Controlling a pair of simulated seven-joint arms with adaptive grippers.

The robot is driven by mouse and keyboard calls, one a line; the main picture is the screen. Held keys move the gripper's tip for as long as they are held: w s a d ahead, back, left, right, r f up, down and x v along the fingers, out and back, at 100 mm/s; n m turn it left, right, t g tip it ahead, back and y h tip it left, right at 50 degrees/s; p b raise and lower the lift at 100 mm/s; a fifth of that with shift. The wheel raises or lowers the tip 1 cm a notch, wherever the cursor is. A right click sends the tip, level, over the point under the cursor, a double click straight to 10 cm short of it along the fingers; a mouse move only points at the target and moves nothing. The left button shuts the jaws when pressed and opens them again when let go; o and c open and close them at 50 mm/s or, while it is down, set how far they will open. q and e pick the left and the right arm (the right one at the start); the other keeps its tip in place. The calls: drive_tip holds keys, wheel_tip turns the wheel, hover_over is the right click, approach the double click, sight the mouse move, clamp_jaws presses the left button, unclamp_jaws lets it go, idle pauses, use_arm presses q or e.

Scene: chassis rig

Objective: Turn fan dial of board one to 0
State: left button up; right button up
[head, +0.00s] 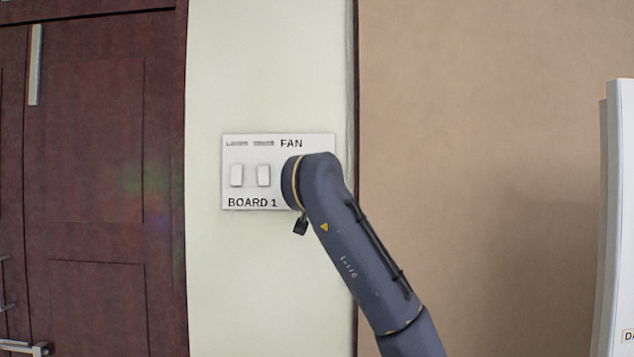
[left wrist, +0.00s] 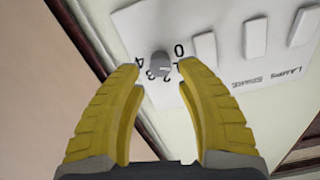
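Board 1 (head: 249,188) is a white wall plate marked FAN and BOARD 1. My arm covers its right part in the head view, hiding the fan dial there. In the left wrist view the fan dial (left wrist: 159,63) is a small grey knob on the board (left wrist: 205,20), ringed by the digits 0 to 4. Its exact setting is too small to tell. My left gripper (left wrist: 160,72) is open, with its yellow fingers spread either side of the dial in the picture. Contact with the dial cannot be made out. My right gripper is not in view.
A dark red wooden door (head: 95,150) stands at the left. A white panel (head: 622,200) stands at the far right. Bare brown wall (head: 470,110) lies between.

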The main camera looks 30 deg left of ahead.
use_arm(q)
drive_tip(key=v, duration=0.7)
